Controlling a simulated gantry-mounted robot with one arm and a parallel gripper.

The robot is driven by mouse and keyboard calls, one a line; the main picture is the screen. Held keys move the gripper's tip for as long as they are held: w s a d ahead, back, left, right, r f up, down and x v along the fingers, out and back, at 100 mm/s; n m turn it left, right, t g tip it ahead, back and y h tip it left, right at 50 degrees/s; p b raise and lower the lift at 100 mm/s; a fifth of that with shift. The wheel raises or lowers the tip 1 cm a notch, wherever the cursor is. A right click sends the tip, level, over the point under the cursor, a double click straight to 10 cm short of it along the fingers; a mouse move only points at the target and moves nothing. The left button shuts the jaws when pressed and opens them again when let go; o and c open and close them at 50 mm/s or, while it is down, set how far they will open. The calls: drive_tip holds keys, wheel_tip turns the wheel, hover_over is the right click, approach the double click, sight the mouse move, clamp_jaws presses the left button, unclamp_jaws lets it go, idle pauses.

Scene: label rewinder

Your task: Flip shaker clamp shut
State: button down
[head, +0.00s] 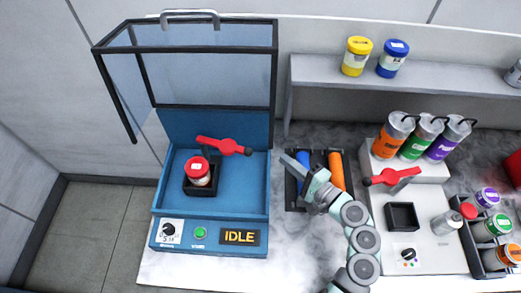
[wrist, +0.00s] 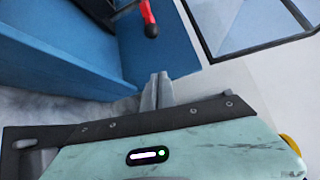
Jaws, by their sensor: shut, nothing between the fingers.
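The blue shaker (head: 165,240) stands at left with its glass lid (head: 190,60) raised. A red-lidded jar (head: 198,172) sits in its black holder. The red clamp lever (head: 224,146) sticks out to the right behind the jar, above the holder. In the wrist view the red lever (wrist: 147,12) shows at the top, ending in a black tip. My gripper (head: 288,162) is shut and empty, to the right of the shaker and apart from the lever. Its fingertips (wrist: 159,78) point toward the shaker in the wrist view.
A black tray (head: 291,195) with blue and orange cylinders lies under my gripper. A white machine (head: 430,250) at right has another red lever (head: 391,177) and several cans behind it. Yellow (head: 357,55) and blue (head: 392,58) jars stand on a shelf (head: 430,78). The shaker display (head: 239,237) reads IDLE.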

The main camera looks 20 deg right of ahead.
drive_tip(key=w+a+p, duration=0.3)
drive_tip(key=w+a, duration=0.3)
drive_tip(key=w, duration=0.1)
drive_tip(key=shift+w, duration=0.15)
idle(0.5)
idle(0.3)
